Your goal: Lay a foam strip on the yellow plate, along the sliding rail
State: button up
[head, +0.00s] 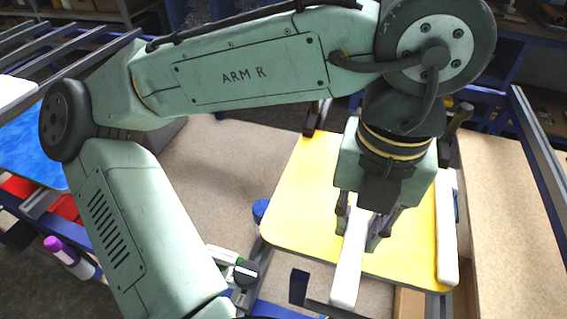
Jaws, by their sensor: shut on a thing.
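The yellow plate (300,205) lies flat in the right half of the head view, partly covered by my arm. My gripper (362,232) is over the plate's front part, pointing down, and is shut on a white foam strip (349,264). The held strip runs toward the viewer and its near end reaches past the plate's front edge. I cannot tell whether it touches the plate. A second white foam strip (446,235) lies along the plate's right edge. I cannot clearly tell which metal part is the sliding rail.
A brown board (512,220) lies right of the plate, beside a grey metal rail (540,150). A dark bracket (299,287) stands at the plate's front edge. A blue-capped container (260,210) is at its left. A purple-capped bottle (70,257) is at the lower left.

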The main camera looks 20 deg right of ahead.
jog(key=b, duration=0.3)
send_over(287, 188)
jog(key=shift+s+d+f, duration=0.15)
jog(key=shift+s+f, duration=0.25)
jog(key=shift+f, duration=0.35)
jog(key=f+b, duration=0.1)
jog(key=b, duration=0.1)
jog(key=f+b, duration=0.2)
jog(key=shift+w+a, duration=0.2)
jog(key=shift+w, duration=0.15)
jog(key=shift+f+b, duration=0.2)
jog(key=shift+b, duration=0.3)
jog(key=shift+f, duration=0.15)
jog(key=o, duration=0.8)
